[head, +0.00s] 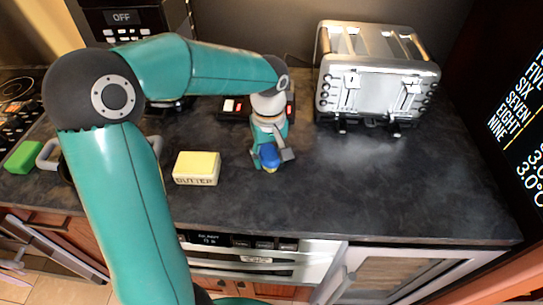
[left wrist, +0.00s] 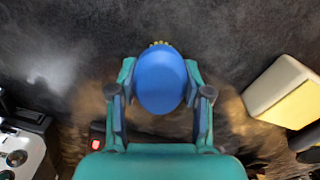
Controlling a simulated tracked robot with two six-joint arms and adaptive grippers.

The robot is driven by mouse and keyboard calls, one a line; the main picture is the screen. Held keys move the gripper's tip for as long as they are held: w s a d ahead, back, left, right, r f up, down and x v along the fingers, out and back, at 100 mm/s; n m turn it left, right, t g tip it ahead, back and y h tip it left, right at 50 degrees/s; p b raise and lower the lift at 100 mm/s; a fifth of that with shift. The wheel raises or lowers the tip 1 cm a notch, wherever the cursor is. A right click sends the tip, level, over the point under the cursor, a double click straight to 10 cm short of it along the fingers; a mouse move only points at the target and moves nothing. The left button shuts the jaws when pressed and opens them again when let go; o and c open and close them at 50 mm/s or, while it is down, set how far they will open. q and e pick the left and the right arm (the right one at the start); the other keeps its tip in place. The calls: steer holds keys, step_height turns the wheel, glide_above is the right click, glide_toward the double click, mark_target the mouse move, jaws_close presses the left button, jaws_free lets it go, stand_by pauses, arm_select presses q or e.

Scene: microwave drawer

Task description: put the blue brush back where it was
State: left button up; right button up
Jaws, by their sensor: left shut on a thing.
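The blue brush (head: 269,156) is between the fingers of my left gripper (head: 272,160), over the dark counter to the right of the butter. In the left wrist view the brush (left wrist: 160,80) shows as a blue oval back with a little yellow bristle edge at its far side. The fingers of my left gripper (left wrist: 160,92) are closed on its two sides. Most of the bristles are hidden under the blue back. I cannot tell whether the brush touches the counter. My right gripper is not in view.
A butter block (head: 197,168) lies left of the brush. A silver toaster (head: 375,75) stands at the back right. A green block (head: 25,157) lies at the far left. The dark counter (head: 400,190) is clear in front of the toaster.

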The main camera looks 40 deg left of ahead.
mark_target(269, 153)
arm_select(q)
steer(key=o, duration=1.3)
steer(key=shift+f, duration=0.1)
step_height(269, 153, up, 12)
steer(key=shift+r+p, duration=0.15)
steer(key=shift+p, duration=0.3)
